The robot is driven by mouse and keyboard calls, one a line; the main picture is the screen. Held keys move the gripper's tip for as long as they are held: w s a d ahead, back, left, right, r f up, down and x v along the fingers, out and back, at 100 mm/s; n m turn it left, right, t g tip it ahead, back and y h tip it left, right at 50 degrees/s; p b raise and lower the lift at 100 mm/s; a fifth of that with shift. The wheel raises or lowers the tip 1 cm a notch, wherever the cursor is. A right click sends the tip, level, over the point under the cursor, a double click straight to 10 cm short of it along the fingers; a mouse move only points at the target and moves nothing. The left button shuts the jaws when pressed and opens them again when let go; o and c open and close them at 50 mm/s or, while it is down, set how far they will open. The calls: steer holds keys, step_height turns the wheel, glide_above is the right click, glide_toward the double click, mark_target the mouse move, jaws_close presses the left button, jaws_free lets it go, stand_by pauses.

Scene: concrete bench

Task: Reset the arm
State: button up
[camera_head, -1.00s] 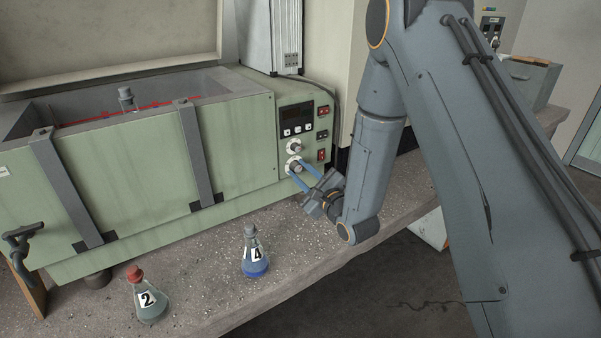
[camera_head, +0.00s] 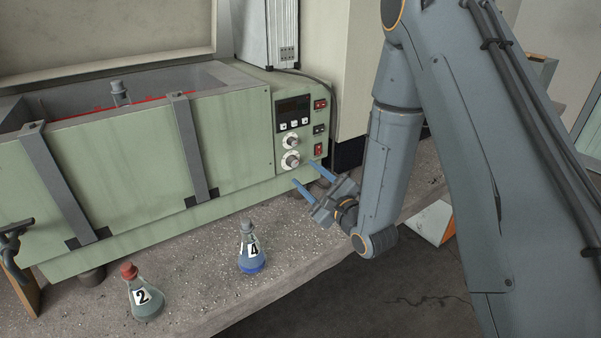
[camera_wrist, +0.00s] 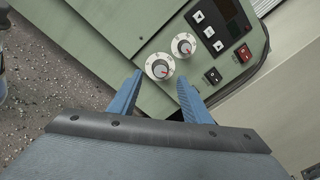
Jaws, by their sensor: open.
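My gripper (camera_head: 312,178) is open and empty, with its two blue fingers apart. It is in front of the lower right of the green bath's control panel (camera_head: 301,122), below the two round knobs. In the wrist view the fingers (camera_wrist: 160,88) point toward the panel. The lower knob (camera_wrist: 160,66) appears just beyond the gap between them, and the upper knob (camera_wrist: 184,45) is to its right. No contact shows between the fingers and the knobs.
Flask 4 (camera_head: 251,250), with blue liquid, and flask 2 (camera_head: 144,296), with a red stopper, stand on the concrete bench (camera_head: 205,270). The green bath (camera_head: 120,165) fills the back left, with a stoppered flask (camera_head: 121,94) inside. Open floor lies right of the bench.

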steer(key=shift+v, duration=1)
steer(key=s+d+f+n+g+h, duration=0.2)
steer(key=s+d+n+g+h, duration=0.15)
steer(key=d+n, duration=0.25)
steer(key=s+d+f+n+g+h, duration=0.2)
steer(key=d+n+g+h, duration=0.25)
steer(key=d+n, duration=0.2)
steer(key=s+d+r+n+g, duration=0.1)
steer(key=s+n, duration=0.4)
steer(key=s, duration=0.5)
steer(key=s+d+r+n+g+h, duration=0.1)
steer(key=s+d+r+n+g, duration=0.1)
steer(key=s+g, duration=0.4)
steer(key=s+r+n, duration=0.1)
steer(key=s+n, duration=0.1)
steer(key=s, duration=0.2)
steer(key=shift+d+n, duration=0.25)
steer(key=shift+n, duration=0.1)
